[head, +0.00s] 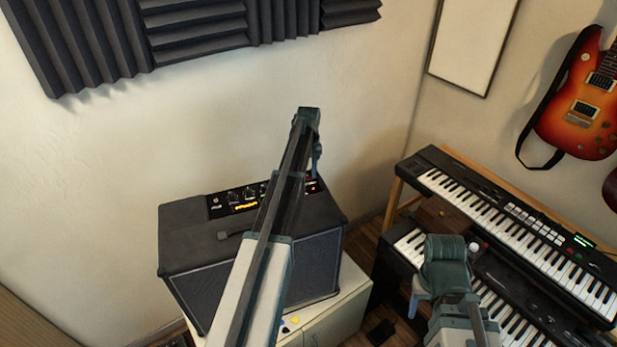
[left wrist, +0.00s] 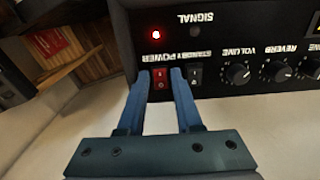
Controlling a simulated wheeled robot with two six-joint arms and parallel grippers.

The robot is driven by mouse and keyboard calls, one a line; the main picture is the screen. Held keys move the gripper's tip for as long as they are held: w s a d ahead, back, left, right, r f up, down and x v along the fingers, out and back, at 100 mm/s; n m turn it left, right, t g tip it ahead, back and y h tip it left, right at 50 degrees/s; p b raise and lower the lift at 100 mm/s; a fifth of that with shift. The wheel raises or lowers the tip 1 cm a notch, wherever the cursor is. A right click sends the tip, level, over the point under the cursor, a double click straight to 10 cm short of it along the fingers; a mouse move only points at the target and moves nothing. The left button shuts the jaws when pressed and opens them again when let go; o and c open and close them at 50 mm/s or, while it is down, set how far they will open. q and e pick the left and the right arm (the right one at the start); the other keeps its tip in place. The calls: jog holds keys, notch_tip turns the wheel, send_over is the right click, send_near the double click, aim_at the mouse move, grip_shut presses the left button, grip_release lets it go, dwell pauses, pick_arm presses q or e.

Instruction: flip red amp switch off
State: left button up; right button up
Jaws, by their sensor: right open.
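The amp (head: 250,255) is a dark box on a white cabinet, its control panel (head: 232,201) along the top. In the left wrist view the red power switch (left wrist: 160,78) is between my left gripper's (left wrist: 160,72) two blue fingertips, with a finger on each side. The fingers are apart; whether they touch the switch I cannot tell. In the head view my left gripper (head: 316,172) reaches down at the panel's right end, partly hidden by my arm. My right gripper (head: 421,295) is at the lower right by the keyboards, its tips hard to make out.
A black standby switch (left wrist: 195,75) is just right of my fingers, then the volume knob (left wrist: 236,74) and reverb knob (left wrist: 275,70). A red light (left wrist: 156,34) glows on the panel. Two keyboards (head: 510,225) stand right of the amp. A guitar (head: 580,100) hangs on the wall.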

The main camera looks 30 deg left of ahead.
pick_arm(q)
grip_shut()
